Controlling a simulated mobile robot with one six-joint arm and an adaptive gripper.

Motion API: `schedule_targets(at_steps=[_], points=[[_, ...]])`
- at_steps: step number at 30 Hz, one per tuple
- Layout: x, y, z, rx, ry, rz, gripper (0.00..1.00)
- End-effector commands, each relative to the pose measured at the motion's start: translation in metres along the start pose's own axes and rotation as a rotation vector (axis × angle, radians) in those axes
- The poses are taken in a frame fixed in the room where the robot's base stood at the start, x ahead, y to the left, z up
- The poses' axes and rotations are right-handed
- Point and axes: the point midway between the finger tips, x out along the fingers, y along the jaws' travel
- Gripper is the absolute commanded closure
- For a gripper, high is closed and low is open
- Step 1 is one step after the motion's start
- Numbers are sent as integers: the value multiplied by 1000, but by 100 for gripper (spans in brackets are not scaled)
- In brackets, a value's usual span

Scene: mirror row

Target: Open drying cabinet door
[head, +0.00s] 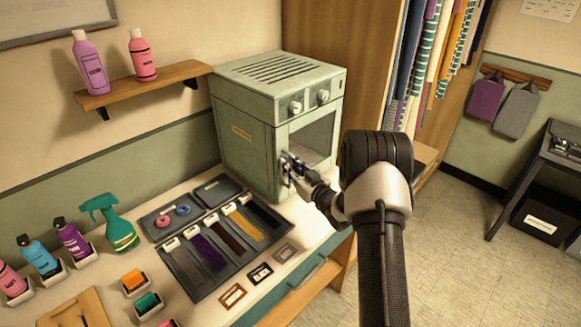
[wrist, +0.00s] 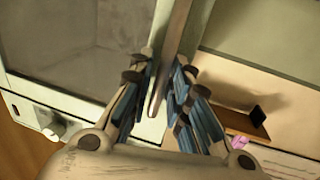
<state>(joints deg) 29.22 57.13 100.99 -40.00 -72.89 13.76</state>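The drying cabinet (head: 245,135) is a pale green box with a vented top and two knobs, standing on the counter. Its windowed front door (head: 318,135) looks closed; the window also shows in the wrist view (wrist: 75,40). My gripper (head: 288,165) is at the left edge of the door, low on the front. In the wrist view, the door's bar handle (wrist: 165,75) lies between the two padded fingers of my gripper (wrist: 162,88). The fingers are apart, with a small gap visible beside the bar. The handle is mostly hidden by my gripper in the head view.
A dark tray (head: 190,285) of colored swatches lies left of the cabinet. A green spray bottle (head: 115,225) and several other bottles stand farther left. A wall shelf (head: 150,85) holds two bottles. A wooden wardrobe (head: 335,40) stands right of the cabinet; floor (head: 470,250) is clear.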

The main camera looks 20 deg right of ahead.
Motion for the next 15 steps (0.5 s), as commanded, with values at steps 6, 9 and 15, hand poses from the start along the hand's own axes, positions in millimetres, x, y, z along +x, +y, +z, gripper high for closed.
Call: schedule_targets(at_steps=[6,9,15], points=[[0,0,0,0,0,0,97],[0,0,0,0,0,0,100],[0,0,0,0,0,0,100]])
